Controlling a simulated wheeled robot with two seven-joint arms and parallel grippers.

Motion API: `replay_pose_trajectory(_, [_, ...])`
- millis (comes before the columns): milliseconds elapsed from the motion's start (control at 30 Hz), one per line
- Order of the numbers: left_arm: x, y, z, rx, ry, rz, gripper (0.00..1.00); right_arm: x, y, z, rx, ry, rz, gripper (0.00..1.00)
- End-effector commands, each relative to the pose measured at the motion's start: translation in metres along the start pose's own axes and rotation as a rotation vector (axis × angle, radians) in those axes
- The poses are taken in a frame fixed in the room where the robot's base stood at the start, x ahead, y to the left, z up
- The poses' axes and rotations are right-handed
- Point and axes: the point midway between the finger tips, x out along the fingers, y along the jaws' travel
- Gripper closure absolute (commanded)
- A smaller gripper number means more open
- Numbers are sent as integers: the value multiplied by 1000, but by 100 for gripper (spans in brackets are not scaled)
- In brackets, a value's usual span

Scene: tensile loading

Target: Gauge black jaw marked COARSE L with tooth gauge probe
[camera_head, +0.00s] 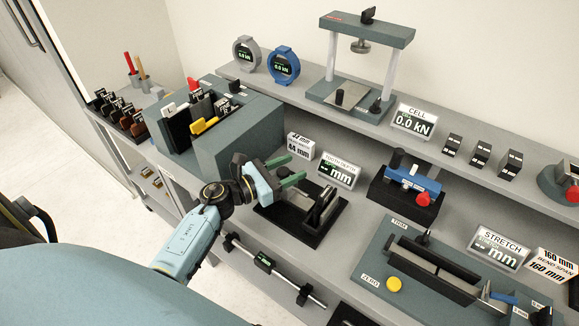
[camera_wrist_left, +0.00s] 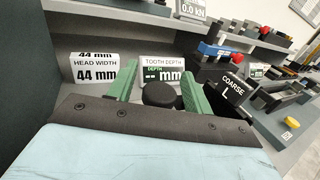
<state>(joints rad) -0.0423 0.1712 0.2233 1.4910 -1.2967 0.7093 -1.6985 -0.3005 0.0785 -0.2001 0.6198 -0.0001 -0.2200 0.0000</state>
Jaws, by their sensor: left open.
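The black jaw (camera_wrist_left: 231,88) marked COARSE L shows at the right in the left wrist view, beside my right-hand green finger. In the head view, a dark upright block (camera_head: 323,204), apparently this jaw, stands on a black base (camera_head: 296,229). The tooth depth display (camera_head: 338,171) stands behind it and reads dashes; it also shows in the left wrist view (camera_wrist_left: 163,75). A black round knob (camera_wrist_left: 160,95), probably the probe's top, lies between my fingers in that view. My left gripper (camera_head: 291,170) is open, its green fingers over the base. Whether they touch the knob is unclear.
A head width sign (camera_head: 300,146) stands behind the gripper. A teal box rack (camera_head: 240,135) is to its left. A blue device with a red knob (camera_head: 412,181) and the stretch fixture (camera_head: 440,270) are to the right. A shelf edge runs behind.

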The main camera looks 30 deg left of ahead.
Motion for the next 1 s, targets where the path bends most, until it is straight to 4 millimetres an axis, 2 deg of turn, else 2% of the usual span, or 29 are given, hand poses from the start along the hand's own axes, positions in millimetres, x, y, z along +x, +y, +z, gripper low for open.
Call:
replay_pose_trajectory(300, [3, 0, 0, 0, 1, 0, 50, 0, 0, 0, 0, 1, 0, 64])
replay_pose_trajectory(700, [3, 0, 0, -1, 1, 0, 100, 0, 0, -1, 0, 1, 1, 64])
replay_pose_trajectory(867, [3, -1, 0, -1, 1, 0, 100, 0, 1, -1, 0, 1, 1, 64])
replay_pose_trajectory(1000, [9, -16, -1, -1, 1, -3, 100, 0, 2, 0, -1, 1, 2, 64])
